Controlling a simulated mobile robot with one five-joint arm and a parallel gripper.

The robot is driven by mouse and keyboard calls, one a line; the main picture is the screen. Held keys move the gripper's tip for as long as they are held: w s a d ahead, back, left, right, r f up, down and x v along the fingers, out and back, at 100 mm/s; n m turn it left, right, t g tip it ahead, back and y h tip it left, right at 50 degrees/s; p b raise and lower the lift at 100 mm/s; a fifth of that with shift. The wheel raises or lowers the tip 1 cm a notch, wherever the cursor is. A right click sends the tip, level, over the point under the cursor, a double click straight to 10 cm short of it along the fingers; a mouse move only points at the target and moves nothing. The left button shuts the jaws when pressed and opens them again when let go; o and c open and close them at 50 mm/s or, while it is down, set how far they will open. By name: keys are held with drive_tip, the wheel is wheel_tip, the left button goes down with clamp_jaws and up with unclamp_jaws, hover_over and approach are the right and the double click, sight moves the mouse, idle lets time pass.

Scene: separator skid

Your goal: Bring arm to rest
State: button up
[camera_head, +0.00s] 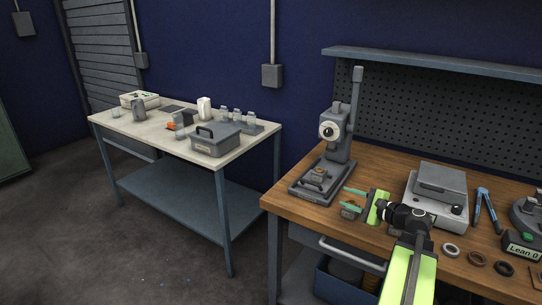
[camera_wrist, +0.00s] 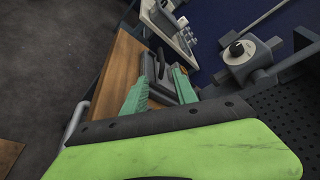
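My gripper (camera_head: 352,200) is over the left front part of the wooden workbench (camera_head: 385,165), just right of the arbor press (camera_head: 338,130). Its two teal fingers point left and stand apart. In the wrist view my gripper (camera_wrist: 158,80) also shows spread fingers, and I see nothing held between them. The press base (camera_wrist: 156,66) lies beyond the fingertips there. My green arm reaches in from the bottom right of the head view.
Right of my gripper are a grey scale-like box (camera_head: 437,194), blue-handled pliers (camera_head: 485,208), several rings (camera_head: 477,258) and a labelled device (camera_head: 522,245). A pegboard (camera_head: 430,115) rises behind. A second table (camera_head: 150,127) at left carries a grey toolbox (camera_head: 216,139) and jars. Floor between is open.

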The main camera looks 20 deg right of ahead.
drive_tip(key=w+a+r+n+g+y+p, duration=0.15)
drive_tip(key=w+a, duration=0.25)
drive_tip(key=a, duration=0.4)
drive_tip(key=w+a+n+g+y+p, duration=0.1)
drive_tip(key=w+a+n+y, duration=0.2)
drive_tip(key=a, duration=0.6)
drive_tip(key=w+a+f+n+g+p, duration=0.1)
drive_tip(key=a+f+n+g, duration=0.15)
drive_tip(key=a, duration=0.75)
drive_tip(key=w+a+f+n+g, duration=0.1)
drive_tip(key=a+f+n+g, duration=0.15)
drive_tip(key=a, duration=0.75)
drive_tip(key=s+a+f+n+g+h+p, duration=0.15)
drive_tip(key=s+a+f+n+g, duration=0.3)
drive_tip(key=a, duration=0.45)
drive_tip(key=s+d+f+n+g+h, duration=0.3)
drive_tip(key=s+d+f+n+h, duration=0.2)
drive_tip(key=s+d+n+h, duration=0.1)
drive_tip(key=shift+s+d+f+n+h, duration=0.3)
drive_tip(key=shift+d+n+h, duration=0.3)
drive_tip(key=shift+d, duration=0.3)
drive_tip(key=shift+a, duration=0.1)
